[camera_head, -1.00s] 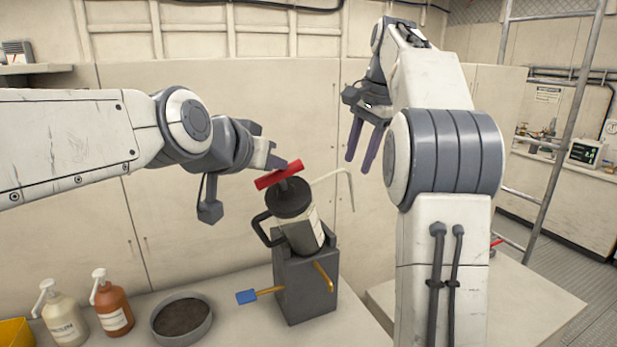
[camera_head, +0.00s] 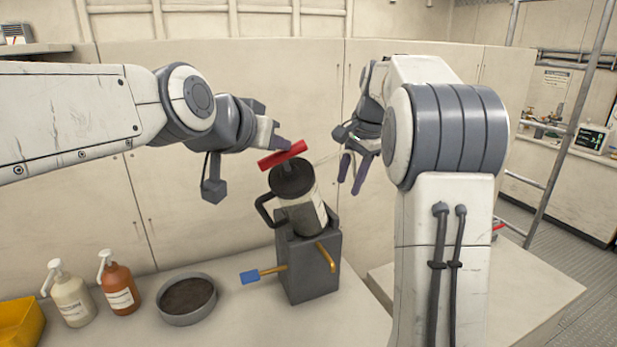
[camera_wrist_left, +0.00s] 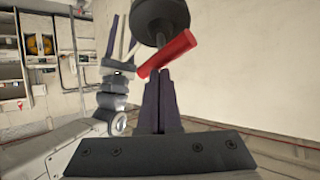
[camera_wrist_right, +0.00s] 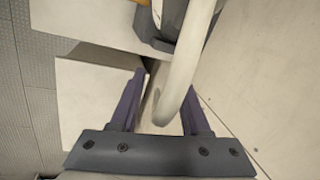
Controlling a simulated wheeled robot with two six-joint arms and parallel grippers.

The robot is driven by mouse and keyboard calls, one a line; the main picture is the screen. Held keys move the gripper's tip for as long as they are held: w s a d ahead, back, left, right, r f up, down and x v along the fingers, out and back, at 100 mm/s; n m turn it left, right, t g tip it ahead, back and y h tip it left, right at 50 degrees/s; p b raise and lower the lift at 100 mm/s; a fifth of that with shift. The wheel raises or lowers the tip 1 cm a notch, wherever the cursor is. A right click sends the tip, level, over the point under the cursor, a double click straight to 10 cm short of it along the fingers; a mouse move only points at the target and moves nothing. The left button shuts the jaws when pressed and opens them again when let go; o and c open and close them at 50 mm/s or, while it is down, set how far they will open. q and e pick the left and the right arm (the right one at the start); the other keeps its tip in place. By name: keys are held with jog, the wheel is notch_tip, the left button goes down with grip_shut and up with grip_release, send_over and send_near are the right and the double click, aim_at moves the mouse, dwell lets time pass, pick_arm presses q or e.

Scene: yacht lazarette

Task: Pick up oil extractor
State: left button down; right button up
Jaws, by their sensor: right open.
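The oil extractor (camera_head: 304,212) has a dark cap, a pale see-through body with a dark side handle, and a red T-handle (camera_head: 282,155) on top. It stands slightly tilted on a grey block (camera_head: 308,268). My left gripper (camera_head: 284,144) has its fingers together at the red handle, which also shows in the left wrist view (camera_wrist_left: 165,54); I cannot tell whether they grip it. My right gripper (camera_head: 351,172) is open beside the extractor. In the right wrist view, a pale curved tube (camera_wrist_right: 181,75) shows between its open fingers (camera_wrist_right: 160,95).
The block carries an orange lever (camera_head: 326,257) and a blue-ended one (camera_head: 250,277). A round dark-filled pan (camera_head: 187,298), an orange-brown bottle (camera_head: 119,290), a cream bottle (camera_head: 70,300) and a yellow bin (camera_head: 20,322) stand left. The bench front is clear.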

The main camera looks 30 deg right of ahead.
grip_shut()
pick_arm(q)
jog(key=shift+r, duration=0.1)
dwell(1.2)
jog(key=shift+r, duration=0.5)
jog(key=v, duration=1.2)
jog(key=shift+f, duration=0.15)
